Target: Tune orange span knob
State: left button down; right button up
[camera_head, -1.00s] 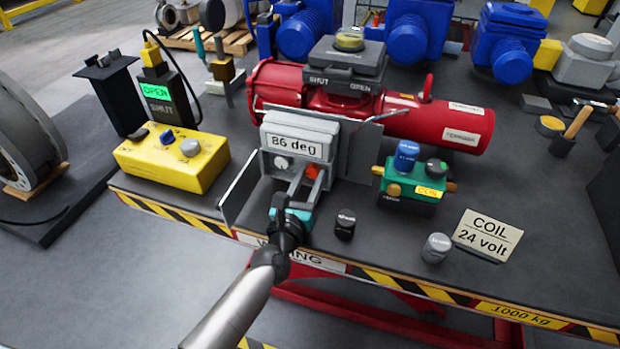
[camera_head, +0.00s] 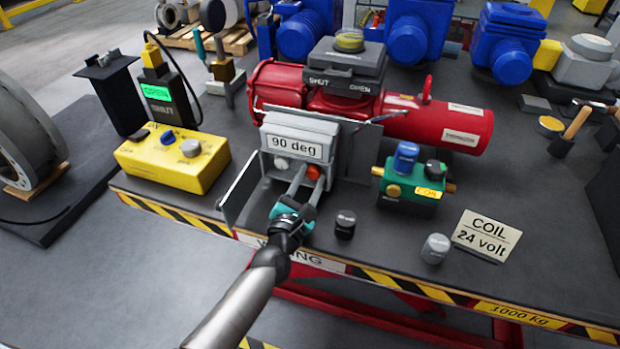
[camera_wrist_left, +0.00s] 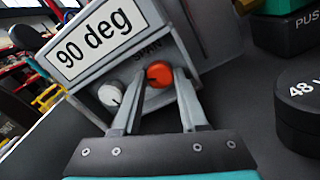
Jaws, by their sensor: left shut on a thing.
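The orange span knob (camera_wrist_left: 159,74) sits on the grey positioner box below its display (camera_wrist_left: 97,39), which reads "90 deg". It also shows in the head view (camera_head: 314,171). My left gripper (camera_wrist_left: 160,84) is shut on the orange knob, with one finger on each side of it. In the head view my left gripper (camera_head: 304,180) reaches the box from the front. A white knob (camera_wrist_left: 111,94) sits just left of the orange one, beside the left finger. My right gripper does not show.
A black cap (camera_head: 345,224) and a grey cap (camera_head: 436,248) stand right of my gripper. An open grey cover (camera_head: 240,192) stands left of the box. A green valve block (camera_head: 411,187) stands to the right and a yellow control box (camera_head: 172,160) to the left.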

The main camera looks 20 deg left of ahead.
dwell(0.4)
pick_arm(q)
jog(key=c, duration=0.7)
grip_release()
jog(key=shift+s, duration=0.1)
jog(key=s, duration=1.5)
jog(key=shift+a, duration=0.25)
